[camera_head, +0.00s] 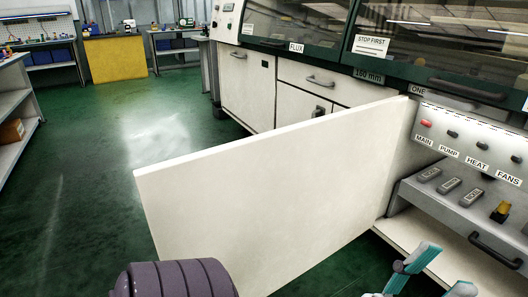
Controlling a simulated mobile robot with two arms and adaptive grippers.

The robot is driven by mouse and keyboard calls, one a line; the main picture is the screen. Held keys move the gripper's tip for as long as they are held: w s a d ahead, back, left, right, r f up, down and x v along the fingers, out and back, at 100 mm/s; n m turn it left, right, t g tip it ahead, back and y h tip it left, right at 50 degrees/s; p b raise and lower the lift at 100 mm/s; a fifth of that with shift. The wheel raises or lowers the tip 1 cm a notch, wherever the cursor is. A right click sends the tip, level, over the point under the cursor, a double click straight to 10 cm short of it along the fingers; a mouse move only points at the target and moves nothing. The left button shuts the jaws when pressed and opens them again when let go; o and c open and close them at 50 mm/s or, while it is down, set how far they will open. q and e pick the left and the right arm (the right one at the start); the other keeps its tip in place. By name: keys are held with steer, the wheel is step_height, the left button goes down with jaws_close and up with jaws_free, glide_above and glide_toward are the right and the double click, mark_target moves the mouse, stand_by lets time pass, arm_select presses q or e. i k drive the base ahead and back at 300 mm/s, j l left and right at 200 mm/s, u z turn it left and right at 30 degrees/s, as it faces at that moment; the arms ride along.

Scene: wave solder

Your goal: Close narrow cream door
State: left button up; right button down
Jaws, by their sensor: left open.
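The cream door (270,190) stands wide open in the middle of the view. It is a flat, plain panel, swung out from the machine front. Its right end meets the cabinet beside the switch panel, and its free edge points left over the green floor. Part of its lower edge is cut off or hidden at the bottom. My left gripper (443,269), with teal and grey fingers, is at the bottom right. Its fingers are apart and empty, in front of the open bay and right of the door, not visibly touching it. My right gripper is not in view.
A control panel (470,140) with a red switch and several black ones is right of the door. Below it, a pulled-out grey shelf (456,208) carries small blocks. Other cream fronts (247,88) are shut. Green floor (90,170) is clear at left.

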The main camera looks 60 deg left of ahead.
mark_target(271, 206)
steer(key=k+j+z, duration=0.1)
steer(key=k+j, duration=0.25)
steer(key=k, duration=0.15)
steer(key=k+j+z, duration=0.1)
steer(key=k+j, duration=0.15)
steer(key=k, duration=0.3)
steer(key=k+j, duration=0.1)
steer(key=j, duration=0.75)
steer(key=k+j+z, duration=0.1)
steer(key=j, duration=0.35)
steer(key=k+j, duration=0.1)
steer(key=j, duration=0.3)
steer(key=k+j, duration=0.1)
steer(key=j, duration=0.35)
steer(key=j+z, duration=0.1)
steer(key=j, duration=0.55)
